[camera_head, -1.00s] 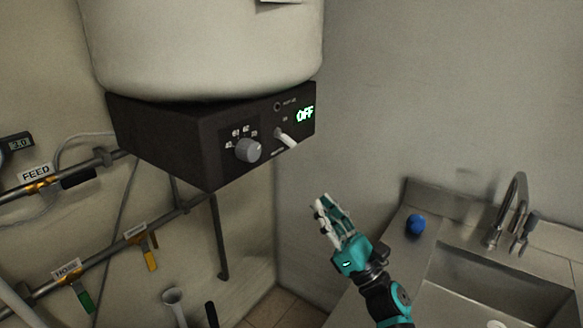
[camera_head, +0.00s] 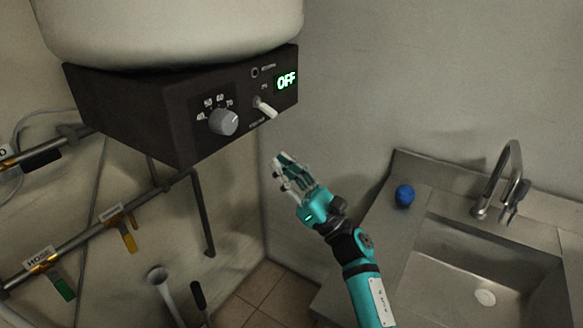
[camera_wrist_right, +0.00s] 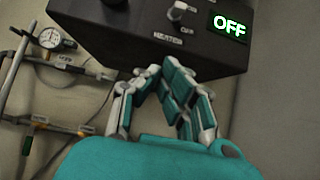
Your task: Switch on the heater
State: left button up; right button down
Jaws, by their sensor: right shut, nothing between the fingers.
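The heater (camera_head: 135,115) is a dark box under a large pale tank, at the upper left in the head view. Its display (camera_head: 286,82) reads OFF in green. A pale toggle switch (camera_head: 265,107) sits on its front panel, its lever tilted down to the right. A grey round dial (camera_head: 223,122) with numbers is left of it. My right gripper (camera_head: 281,163) is shut and empty, below and apart from the switch. The right wrist view shows the fingers (camera_wrist_right: 150,76) below the panel, with the switch (camera_wrist_right: 181,9) above them. My left gripper is not in view.
Pipes with yellow and green valve handles (camera_head: 129,238) run along the left wall. A steel sink (camera_head: 440,262) with a tap (camera_head: 510,180) is at right, with a blue ball (camera_head: 404,195) on its counter. The space between heater and sink is open.

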aim_at(268, 110)
jog(key=r+p, duration=0.1)
jog(key=r, duration=0.1)
jog(key=w+a+r+p, duration=0.1)
jog(key=r+p, duration=0.1)
jog(key=a+r+p, duration=0.1)
jog(key=r, duration=0.1)
jog(key=shift+w+r+p, duration=0.25)
jog(key=shift+r+p, duration=0.05)
jog(key=shift+r, duration=0.05)
jog(key=shift+s+d+r, duration=0.1)
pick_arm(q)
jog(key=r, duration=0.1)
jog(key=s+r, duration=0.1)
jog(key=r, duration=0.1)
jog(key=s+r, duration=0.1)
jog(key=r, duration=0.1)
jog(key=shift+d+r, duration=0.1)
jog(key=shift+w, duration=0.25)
